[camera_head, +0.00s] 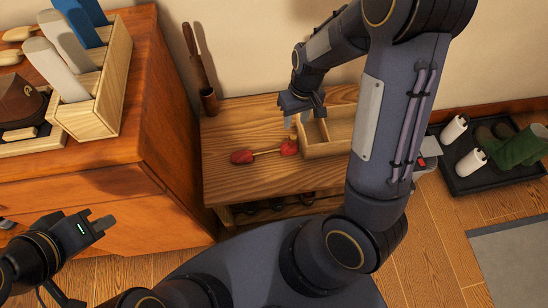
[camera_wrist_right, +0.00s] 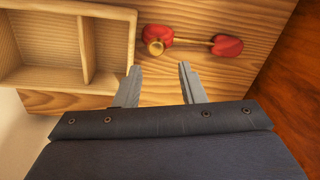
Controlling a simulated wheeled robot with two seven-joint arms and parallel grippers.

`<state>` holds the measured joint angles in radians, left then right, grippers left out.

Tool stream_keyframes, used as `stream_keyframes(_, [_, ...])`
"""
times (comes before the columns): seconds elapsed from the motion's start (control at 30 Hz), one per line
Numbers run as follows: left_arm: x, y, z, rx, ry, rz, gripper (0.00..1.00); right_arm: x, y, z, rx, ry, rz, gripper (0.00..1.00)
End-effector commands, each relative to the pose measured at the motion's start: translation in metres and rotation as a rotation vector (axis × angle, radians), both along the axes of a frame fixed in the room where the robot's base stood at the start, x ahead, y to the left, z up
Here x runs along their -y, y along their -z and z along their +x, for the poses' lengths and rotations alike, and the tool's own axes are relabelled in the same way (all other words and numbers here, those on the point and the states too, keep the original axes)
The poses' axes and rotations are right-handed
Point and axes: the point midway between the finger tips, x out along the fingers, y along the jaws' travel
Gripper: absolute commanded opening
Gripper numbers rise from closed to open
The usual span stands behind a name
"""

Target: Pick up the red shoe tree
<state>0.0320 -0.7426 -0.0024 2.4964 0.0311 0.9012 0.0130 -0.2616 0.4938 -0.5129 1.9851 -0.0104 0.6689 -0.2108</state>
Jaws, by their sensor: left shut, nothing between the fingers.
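The red shoe tree (camera_head: 242,156) lies on the wooden bench. It has two red ends joined by a thin light rod, and a brass-coloured knob. It also shows in the right wrist view (camera_wrist_right: 227,45), just beyond the fingertips. My right gripper (camera_head: 297,114) is over the bench near the shoe tree's right end. In the right wrist view its fingers (camera_wrist_right: 160,70) are apart with nothing between them. My left gripper (camera_head: 105,223) is shut and empty, at lower left, well away from the bench.
A divided wooden tray (camera_head: 340,129) sits on the bench (camera_head: 222,187) beside the shoe tree. A wooden dresser (camera_head: 150,130) with a brush box stands left. A shoehorn stands in a holder (camera_head: 208,101) behind. A black boot tray (camera_head: 462,183) lies right.

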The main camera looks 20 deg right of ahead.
Motion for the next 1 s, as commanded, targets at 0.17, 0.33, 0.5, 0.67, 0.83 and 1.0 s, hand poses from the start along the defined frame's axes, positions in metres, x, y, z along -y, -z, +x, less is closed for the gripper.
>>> stream_keyframes(0.17, [0.0, 0.008, 0.0, 0.001, 0.0, 0.0, 0.0, 0.0, 0.023, 0.0, -0.007, -0.003, -0.006, 0.36])
stream_keyframes(0.33, [0.0, 0.013, 0.0, 0.001, 0.0, 0.0, 0.0, -0.001, 0.037, -0.001, -0.006, -0.002, -0.005, 0.36])
stream_keyframes(0.5, [0.0, 0.026, 0.0, 0.0, 0.0, 0.0, 0.0, -0.001, 0.064, -0.002, -0.008, -0.001, -0.005, 0.36])
stream_keyframes(0.67, [0.0, 0.03, 0.0, 0.0, 0.0, 0.0, 0.0, -0.003, 0.08, -0.001, -0.005, -0.001, -0.005, 0.36])
stream_keyframes(0.83, [0.0, 0.029, 0.0, 0.0, 0.0, 0.0, 0.0, -0.003, 0.079, -0.001, -0.003, -0.001, -0.005, 0.36])
stream_keyframes(1.0, [0.0, 0.029, 0.0, 0.0, 0.0, 0.0, 0.0, -0.003, 0.079, -0.001, -0.003, -0.001, -0.005, 0.19])
